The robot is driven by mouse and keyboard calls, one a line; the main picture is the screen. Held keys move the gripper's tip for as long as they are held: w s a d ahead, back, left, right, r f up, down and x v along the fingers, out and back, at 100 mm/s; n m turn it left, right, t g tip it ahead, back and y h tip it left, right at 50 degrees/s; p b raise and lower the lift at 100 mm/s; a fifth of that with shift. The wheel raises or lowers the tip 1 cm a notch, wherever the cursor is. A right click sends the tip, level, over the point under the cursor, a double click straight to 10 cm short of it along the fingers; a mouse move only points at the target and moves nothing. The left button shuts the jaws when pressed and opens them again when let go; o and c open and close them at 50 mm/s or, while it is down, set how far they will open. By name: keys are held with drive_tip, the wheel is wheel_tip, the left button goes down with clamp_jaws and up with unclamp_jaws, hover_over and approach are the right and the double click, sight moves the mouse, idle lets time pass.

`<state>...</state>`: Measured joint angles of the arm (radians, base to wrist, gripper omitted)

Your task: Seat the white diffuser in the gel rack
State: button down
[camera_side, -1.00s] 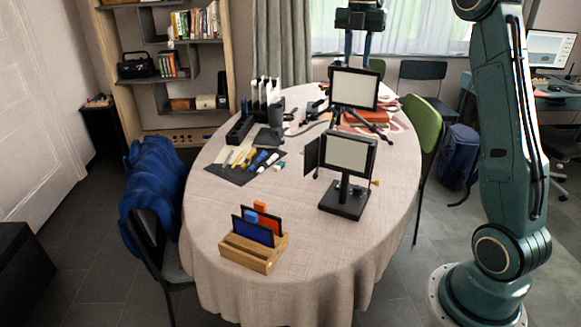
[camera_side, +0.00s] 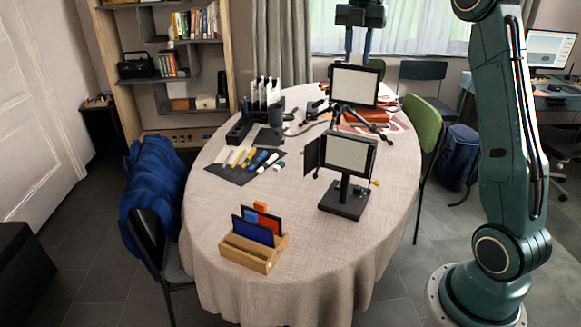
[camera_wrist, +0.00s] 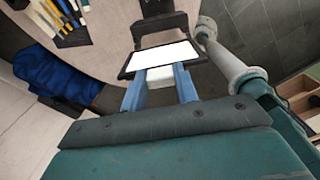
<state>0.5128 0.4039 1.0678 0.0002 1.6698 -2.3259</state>
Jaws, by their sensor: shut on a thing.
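My gripper (camera_wrist: 160,82) is shut on the white tab (camera_wrist: 160,74) of the white diffuser. The diffuser (camera_wrist: 165,57) is a white sheet in a black frame, just beyond my fingertips in the wrist view. In the side view my gripper (camera_side: 358,45) hangs at the top, fingers down. A black-framed white panel (camera_side: 354,86) shows directly below it; I cannot tell whether this is the diffuser or a lamp head on the tripod behind. The wooden gel rack (camera_side: 252,252) stands near the table's front edge, far below my gripper. It holds upright blue and orange gels, and its front part looks empty.
A lamp panel (camera_side: 348,152) on a black stand stands mid-table. A tripod (camera_side: 368,122) is behind it. A dark mat (camera_side: 228,175) with pens and markers lies at left, near black holders (camera_side: 240,130). The cloth between the rack and the lamp is clear.

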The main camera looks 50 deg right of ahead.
idle(0.3)
drive_tip(key=shift+w+a+f, duration=0.2)
drive_tip(key=shift+w+a, duration=0.1)
drive_tip(key=shift+a, duration=0.1)
drive_tip(key=w+a+f, duration=0.3)
drive_tip(key=a+f, duration=0.2)
drive_tip(key=a, duration=0.6)
drive_tip(key=w+a+f, duration=0.2)
drive_tip(key=a+f, duration=0.3)
drive_tip(key=a, duration=0.6)
drive_tip(key=w+a+f, duration=0.3)
drive_tip(key=a+f, duration=0.2)
drive_tip(key=a, duration=0.5)
wheel_tip(320, 180, down, 16)
drive_tip(key=shift+a, duration=0.15)
drive_tip(key=shift+w, duration=0.1)
drive_tip(key=shift+f, duration=2.2)
